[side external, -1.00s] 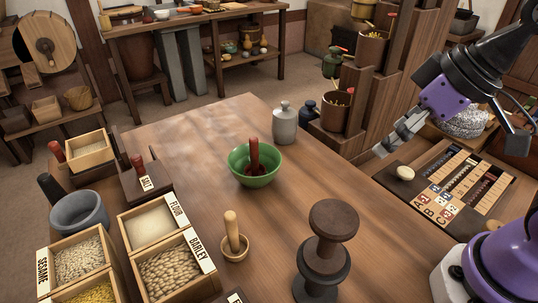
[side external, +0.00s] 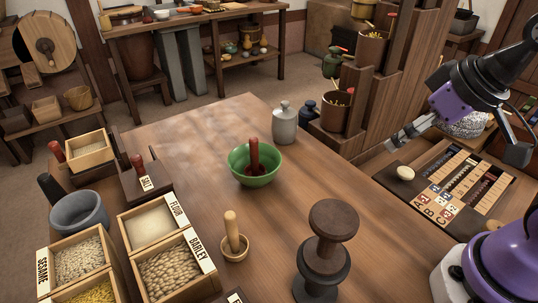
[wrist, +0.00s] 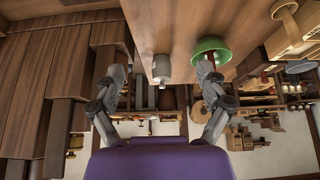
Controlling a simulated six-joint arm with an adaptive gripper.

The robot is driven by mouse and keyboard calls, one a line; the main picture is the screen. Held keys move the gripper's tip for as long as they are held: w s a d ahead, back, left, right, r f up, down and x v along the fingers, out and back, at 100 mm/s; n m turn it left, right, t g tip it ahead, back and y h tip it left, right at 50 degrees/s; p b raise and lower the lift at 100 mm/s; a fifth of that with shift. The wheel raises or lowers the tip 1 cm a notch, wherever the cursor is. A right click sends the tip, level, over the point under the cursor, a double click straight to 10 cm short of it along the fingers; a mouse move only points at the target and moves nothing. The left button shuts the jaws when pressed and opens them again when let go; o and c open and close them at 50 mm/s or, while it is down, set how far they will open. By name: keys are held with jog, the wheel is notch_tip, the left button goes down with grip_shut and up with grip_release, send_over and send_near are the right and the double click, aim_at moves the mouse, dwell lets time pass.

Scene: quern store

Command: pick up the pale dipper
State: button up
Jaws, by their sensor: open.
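The pale dipper (side external: 235,243) stands on the wooden table, its light handle upright above a small round cup. It sits in front of the green bowl and to the right of the barley box. In the wrist view, a pale round-ended piece that looks like the dipper (wrist: 284,8) shows at the top right edge. My gripper (side external: 394,146) is raised at the right, beyond the table's right edge and far from the dipper. In the wrist view its two fingers (wrist: 161,82) are spread apart with nothing between them.
A green bowl (side external: 270,171) holds a dark red dipper (side external: 254,157). A grey lidded jar (side external: 285,125) stands behind it. A dark wooden spool-shaped stand (side external: 331,219) rises at the front. Grain boxes (side external: 173,270) line the left. The table's middle (side external: 310,185) is clear.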

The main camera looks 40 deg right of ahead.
jog(key=c, duration=0.5)
jog(key=shift+o, duration=0.2)
jog(key=n+g+y, duration=0.2)
jog(key=n+y, duration=0.1)
jog(key=n, duration=0.6)
send_near(233, 215)
jog(key=x, duration=0.5)
jog(key=shift+w+d, duration=0.1)
jog(key=shift+x, duration=3.1)
